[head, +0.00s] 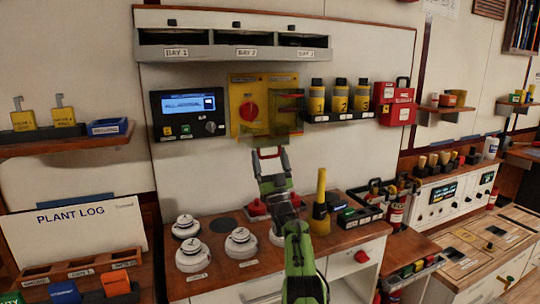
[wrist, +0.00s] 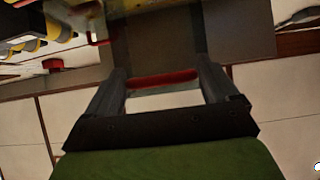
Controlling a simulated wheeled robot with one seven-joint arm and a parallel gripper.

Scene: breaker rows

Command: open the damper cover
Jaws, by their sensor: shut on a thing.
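A yellow panel with a red knob (head: 249,111) is on the wall board, right of the display unit. A smoky, see-through yellowish cover (head: 288,115), which I take for the damper cover, stands over the panel's right side; its exact angle is unclear. In the wrist view a dark panel (wrist: 160,35) lies just past my fingertips, probably this cover. My gripper (head: 268,153) is at the cover's lower edge. In the wrist view a red bar (wrist: 163,78), seemingly the cover's handle, lies across between the fingers, and my gripper (wrist: 162,88) is shut on it.
Yellow-banded canisters (head: 338,98) stand on a shelf to the right, with a red box (head: 397,104) beyond. A display unit (head: 188,114) is on the left. Below, the wooden counter holds white round pieces (head: 241,243) and a tall yellow object (head: 320,205) close beside my arm.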

